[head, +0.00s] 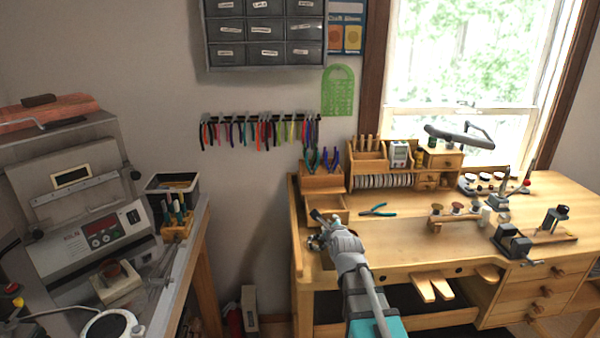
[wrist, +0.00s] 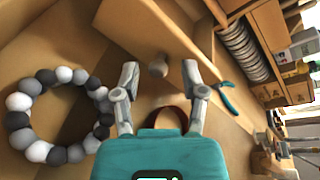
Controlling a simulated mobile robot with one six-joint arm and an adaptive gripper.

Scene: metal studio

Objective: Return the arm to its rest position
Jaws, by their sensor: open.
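My gripper (head: 316,228) is over the left end of the wooden workbench (head: 400,251), in front of a small open wooden tray. In the wrist view its two grey fingers (wrist: 160,82) stand apart with nothing between them. A round wooden knob (wrist: 158,68) on a drawer front shows beyond the fingertips. A ring of grey, white and black beads (wrist: 43,154) lies on the bench to the left of the fingers, apart from them. In the head view my arm reaches up from the bottom edge and hides part of the bench front.
Teal-handled pliers (head: 378,210) lie right of my gripper. A wooden organizer (head: 368,170) and plier stand (head: 322,178) are behind. Small vises (head: 513,242) stand farther right. A side bench (head: 185,262) with a control box (head: 100,235) is at left. Bench pegs (head: 432,287) jut forward.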

